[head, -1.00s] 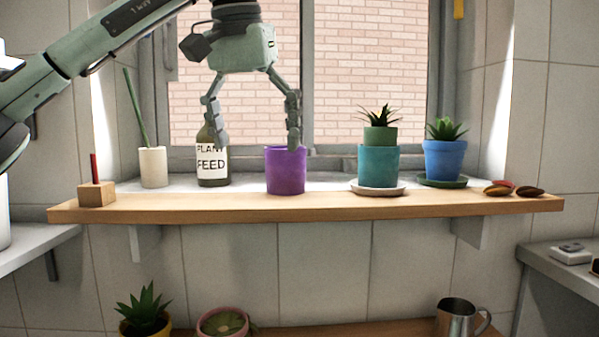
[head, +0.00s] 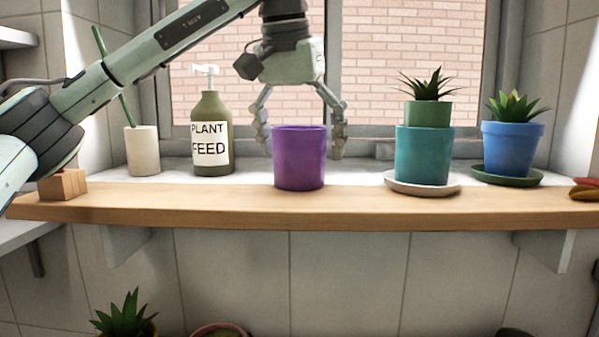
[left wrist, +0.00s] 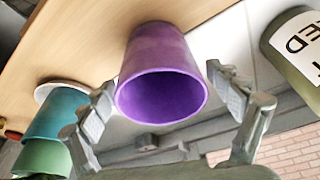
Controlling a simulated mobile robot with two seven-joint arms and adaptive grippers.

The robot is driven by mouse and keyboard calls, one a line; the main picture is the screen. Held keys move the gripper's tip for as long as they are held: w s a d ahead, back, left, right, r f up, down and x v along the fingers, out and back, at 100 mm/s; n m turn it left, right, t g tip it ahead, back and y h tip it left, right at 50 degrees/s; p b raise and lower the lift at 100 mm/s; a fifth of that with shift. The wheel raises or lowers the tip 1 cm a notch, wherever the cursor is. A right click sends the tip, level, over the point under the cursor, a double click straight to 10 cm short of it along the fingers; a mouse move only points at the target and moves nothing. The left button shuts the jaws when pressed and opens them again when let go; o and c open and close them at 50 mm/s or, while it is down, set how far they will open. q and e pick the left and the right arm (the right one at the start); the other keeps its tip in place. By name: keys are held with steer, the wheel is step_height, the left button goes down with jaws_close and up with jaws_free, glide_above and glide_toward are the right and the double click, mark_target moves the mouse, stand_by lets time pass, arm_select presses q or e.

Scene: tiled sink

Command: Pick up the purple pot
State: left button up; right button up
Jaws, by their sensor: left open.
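The purple pot (head: 299,160) stands upright and empty on the wooden shelf, in the middle of the head view. My left gripper (head: 301,140) is open above and just behind the pot, pointing down, with one finger at each side of it. In the left wrist view the pot (left wrist: 162,58) lies between the spread fingers of the left gripper (left wrist: 160,100), with its open mouth towards the camera. A gap shows on the right side; on the left I cannot tell whether the finger touches. My right gripper is not in view.
The plant feed bottle (head: 211,135) and a cream pot (head: 143,150) stand left of the purple pot. A teal pot (head: 423,155) holding a green potted plant (head: 428,112) stands right on a white saucer (head: 398,184). A blue pot (head: 509,147) is farther right. Bare shelf (head: 300,208) lies in front.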

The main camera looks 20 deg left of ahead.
arm_select(q)
steer(key=shift+x, duration=1.05)
steer(key=c, duration=1.3)
